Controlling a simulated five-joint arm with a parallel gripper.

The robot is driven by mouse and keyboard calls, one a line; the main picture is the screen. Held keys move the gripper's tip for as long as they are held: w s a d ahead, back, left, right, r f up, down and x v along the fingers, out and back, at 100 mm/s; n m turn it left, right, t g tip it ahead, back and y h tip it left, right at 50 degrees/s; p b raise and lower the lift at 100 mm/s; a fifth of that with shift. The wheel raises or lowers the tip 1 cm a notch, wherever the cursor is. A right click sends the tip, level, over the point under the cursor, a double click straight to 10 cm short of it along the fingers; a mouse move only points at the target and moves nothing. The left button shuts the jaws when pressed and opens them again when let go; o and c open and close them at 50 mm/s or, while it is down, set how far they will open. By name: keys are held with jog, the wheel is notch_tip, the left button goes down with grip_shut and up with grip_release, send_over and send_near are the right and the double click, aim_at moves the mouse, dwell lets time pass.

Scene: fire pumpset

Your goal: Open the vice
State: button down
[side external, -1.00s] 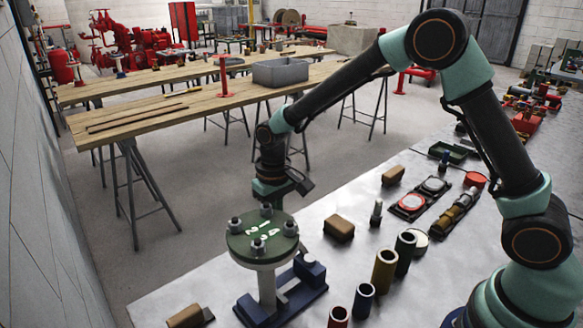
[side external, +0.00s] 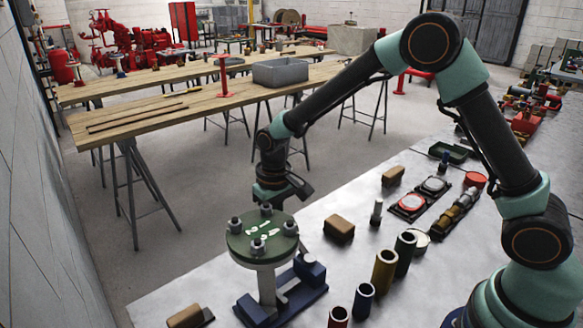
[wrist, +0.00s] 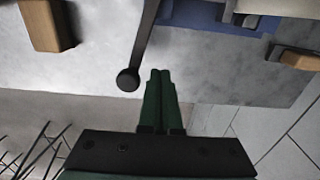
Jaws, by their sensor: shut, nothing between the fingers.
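The blue vice (side external: 312,270) stands on the grey bench top. A pipe with a round green flange (side external: 262,238) stands upright in it, with bolts around the rim. In the wrist view, part of the blue vice (wrist: 200,12) shows at the top. A dark handle bar with a ball end (wrist: 128,80) reaches down in that picture. My gripper (wrist: 161,74) is shut and empty, its green fingers together just right of the ball end. Whether they touch it is unclear. In the side view, the flange hides my fingertips and the handle.
A brown block (side external: 339,228) lies right of the vice, and another (side external: 186,316) lies front left. Several upright tubes, including a yellow one (side external: 384,270), stand to the right. Wooden trestle tables (side external: 190,105) stand behind, across the floor.

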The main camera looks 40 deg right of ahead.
jog(key=shift+d, duration=0.15)
jog(key=shift+d, duration=0.95)
jog(key=shift+s+d, duration=0.1)
jog(key=shift+d, duration=0.95)
